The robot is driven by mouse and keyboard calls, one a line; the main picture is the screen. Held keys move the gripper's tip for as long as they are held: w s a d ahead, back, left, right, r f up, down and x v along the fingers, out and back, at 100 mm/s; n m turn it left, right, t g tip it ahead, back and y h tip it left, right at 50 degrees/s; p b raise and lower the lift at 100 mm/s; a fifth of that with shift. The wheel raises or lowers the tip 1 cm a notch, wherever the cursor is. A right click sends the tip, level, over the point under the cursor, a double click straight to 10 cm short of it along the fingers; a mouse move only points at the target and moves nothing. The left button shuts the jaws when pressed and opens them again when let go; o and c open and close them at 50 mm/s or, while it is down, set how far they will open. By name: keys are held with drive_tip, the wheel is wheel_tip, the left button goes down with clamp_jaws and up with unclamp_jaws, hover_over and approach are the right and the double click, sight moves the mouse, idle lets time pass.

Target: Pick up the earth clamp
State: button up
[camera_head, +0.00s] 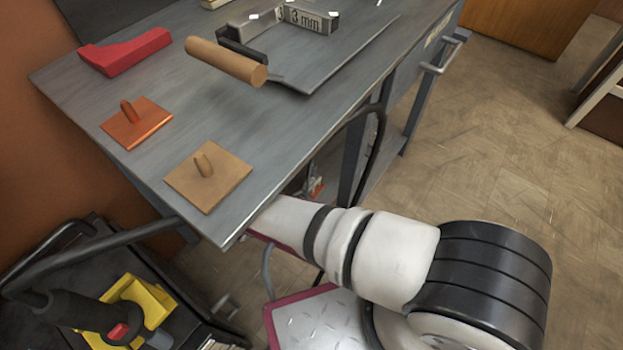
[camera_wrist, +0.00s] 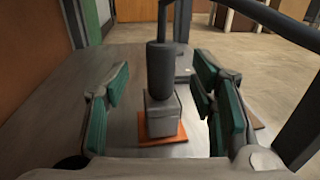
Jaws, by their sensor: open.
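In the wrist view a grey block with a dark upright cylinder on it, which I take to be the earth clamp (camera_wrist: 161,112), stands on a grey surface. An orange plate (camera_wrist: 160,139) shows at its foot. My gripper (camera_wrist: 162,80) is open, with one green-padded finger to each side of the block and cylinder. There is a visible gap on both sides, and I see no contact. In the head view my gripper is hidden behind the table edge, and I cannot make out the clamp clearly there.
The grey table (camera_head: 250,130) holds a red piece (camera_head: 125,52), an orange plate (camera_head: 136,122), a tan plate (camera_head: 208,176) and a wooden-handled tool (camera_head: 226,62). A cart with a yellow item (camera_head: 130,296) stands lower left. A dark curved tube (camera_wrist: 275,22) crosses the wrist view's upper right.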

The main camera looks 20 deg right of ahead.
sight(308, 174)
drive_tip(key=b+x, duration=0.1)
drive_tip(key=x, duration=0.3)
drive_tip(key=shift+w+d+f+b, duration=0.1)
drive_tip(key=shift+d+f+b, duration=0.15)
drive_tip(key=shift+d+b, duration=0.15)
drive_tip(key=shift+w+d, duration=0.2)
drive_tip(key=shift+r, duration=0.1)
clamp_jaws()
